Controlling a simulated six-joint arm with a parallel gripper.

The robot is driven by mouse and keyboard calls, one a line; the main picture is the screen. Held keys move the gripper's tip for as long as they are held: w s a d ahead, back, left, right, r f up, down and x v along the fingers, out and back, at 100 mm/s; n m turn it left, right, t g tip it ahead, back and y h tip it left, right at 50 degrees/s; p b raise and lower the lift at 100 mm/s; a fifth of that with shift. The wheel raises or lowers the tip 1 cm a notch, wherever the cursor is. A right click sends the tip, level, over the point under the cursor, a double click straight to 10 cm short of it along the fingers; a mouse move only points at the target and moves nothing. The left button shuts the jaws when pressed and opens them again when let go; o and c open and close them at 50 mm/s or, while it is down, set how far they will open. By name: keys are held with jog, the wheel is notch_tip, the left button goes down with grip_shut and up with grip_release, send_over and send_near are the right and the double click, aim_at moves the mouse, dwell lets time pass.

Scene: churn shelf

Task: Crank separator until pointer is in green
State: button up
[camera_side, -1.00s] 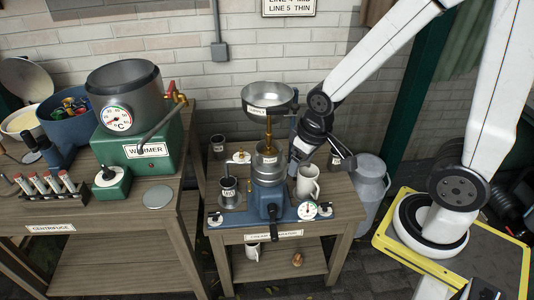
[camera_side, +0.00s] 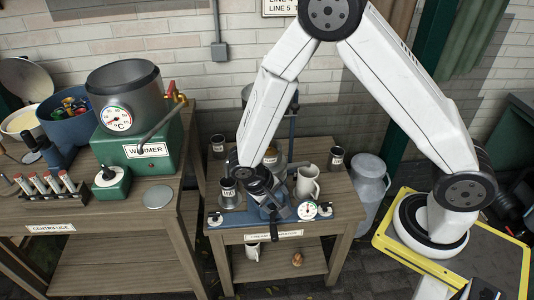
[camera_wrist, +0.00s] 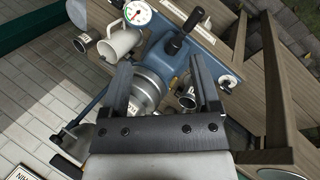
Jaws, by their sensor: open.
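The blue separator (camera_side: 240,219) stands on the small wooden table, its upper part mostly hidden behind my arm in the side view. In the wrist view its blue body (camera_wrist: 170,66) and metal bowl (camera_wrist: 147,88) lie beyond my fingers. The black crank handle (camera_wrist: 183,32) points up and right, past my fingertips; its lower end shows in the side view (camera_side: 275,241). The round white dial (camera_wrist: 135,12) has a green zone; its pointer is too small to read. It also shows in the side view (camera_side: 307,210). My gripper (camera_wrist: 161,62) is open and empty, apart from the handle.
A white mug (camera_side: 307,182) stands close beside the separator, right of my gripper. A milk can (camera_side: 370,185) stands right of the table. The warmer (camera_side: 150,140) is on the left table.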

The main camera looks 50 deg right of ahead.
notch_tip(320, 180, down, 10)
jog(key=w+a+f+m+t+h, duration=0.1)
jog(key=a+h, duration=0.1)
jog(key=h, duration=0.3)
jog(key=t+h, duration=0.3)
jog(key=t, duration=0.3)
send_near(272, 239)
jog(key=shift+w+d+f+m, duration=0.15)
jog(key=shift+w+d+f, duration=0.1)
jog(key=shift+d, duration=0.4)
jog(key=shift+w+d+f+m, duration=0.15)
jog(key=shift+w+d+f, duration=0.1)
jog(key=shift+d, duration=0.45)
jog(key=shift+w+d, duration=0.1)
jog(key=shift+d, duration=0.15)
jog(key=shift+x, duration=3.95)
jog(key=shift+d+f, duration=0.2)
jog(key=shift+f, duration=0.05)
grip_shut()
